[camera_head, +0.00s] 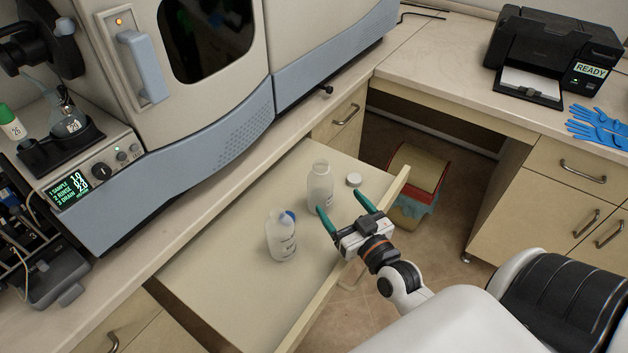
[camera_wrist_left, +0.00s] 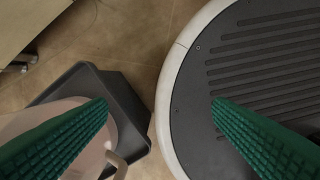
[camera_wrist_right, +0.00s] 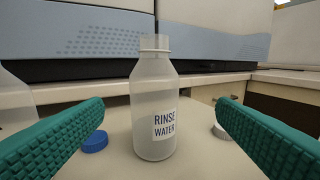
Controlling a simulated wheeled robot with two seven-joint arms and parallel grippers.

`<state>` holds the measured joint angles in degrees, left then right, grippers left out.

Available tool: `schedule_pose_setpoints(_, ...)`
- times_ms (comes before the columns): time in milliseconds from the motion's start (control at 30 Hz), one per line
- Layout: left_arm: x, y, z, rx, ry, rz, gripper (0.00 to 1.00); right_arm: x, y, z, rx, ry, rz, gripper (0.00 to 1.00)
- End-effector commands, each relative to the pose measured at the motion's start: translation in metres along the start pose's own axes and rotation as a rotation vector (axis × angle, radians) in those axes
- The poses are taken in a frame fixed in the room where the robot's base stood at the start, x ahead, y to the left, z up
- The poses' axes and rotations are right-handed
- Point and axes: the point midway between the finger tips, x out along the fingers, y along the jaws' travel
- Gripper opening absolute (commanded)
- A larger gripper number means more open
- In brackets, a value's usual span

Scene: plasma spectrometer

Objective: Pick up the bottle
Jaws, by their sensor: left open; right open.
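A clear, uncapped bottle (camera_head: 320,186) stands upright in the open drawer. In the right wrist view the bottle (camera_wrist_right: 153,90) is labelled RINSE WATER. A second clear bottle (camera_head: 281,240) stands nearer, to its left; its edge shows in the right wrist view (camera_wrist_right: 14,100). My right gripper (camera_head: 338,201) is open and empty, pointing at the rinse water bottle. In the right wrist view that bottle appears between the fingers, slightly beyond the tips. My left gripper (camera_wrist_left: 158,106) is open and empty over the floor area, outside the head view.
The drawer (camera_head: 215,285) has a raised front edge beside my right gripper. A white cap (camera_head: 353,180) and a blue cap (camera_wrist_right: 95,141) lie on its surface near the bottles. The spectrometer (camera_head: 180,165) stands behind. A printer (camera_head: 545,60) and blue gloves (camera_head: 597,122) are on the right counter.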

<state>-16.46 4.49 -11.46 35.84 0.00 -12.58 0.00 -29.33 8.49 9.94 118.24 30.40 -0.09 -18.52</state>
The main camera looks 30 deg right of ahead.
Motion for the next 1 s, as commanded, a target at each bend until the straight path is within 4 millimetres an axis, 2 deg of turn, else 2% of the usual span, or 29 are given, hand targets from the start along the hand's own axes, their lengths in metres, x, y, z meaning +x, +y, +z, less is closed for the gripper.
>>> schedule_pose_setpoints(200,-0.009,-0.001,-0.017,0.001,0.025,-0.002,0.75,0.039,0.001,0.003,0.003,-0.002,0.001,0.81)
schedule_pose_setpoints(333,-0.011,-0.002,-0.025,0.001,0.037,-0.002,0.75,0.054,0.001,0.002,0.002,-0.001,0.001,0.81)
schedule_pose_setpoints(467,-0.012,-0.001,-0.021,0.001,0.034,-0.002,0.75,0.061,0.002,0.001,0.001,0.000,0.001,0.81)
schedule_pose_setpoints(800,-0.021,0.001,-0.008,0.001,0.014,0.000,0.75,0.106,0.007,0.000,0.002,0.000,0.001,0.81)
schedule_pose_setpoints(1000,-0.021,0.001,-0.008,0.001,0.014,0.000,0.75,0.110,0.007,-0.001,0.001,0.001,0.001,0.81)
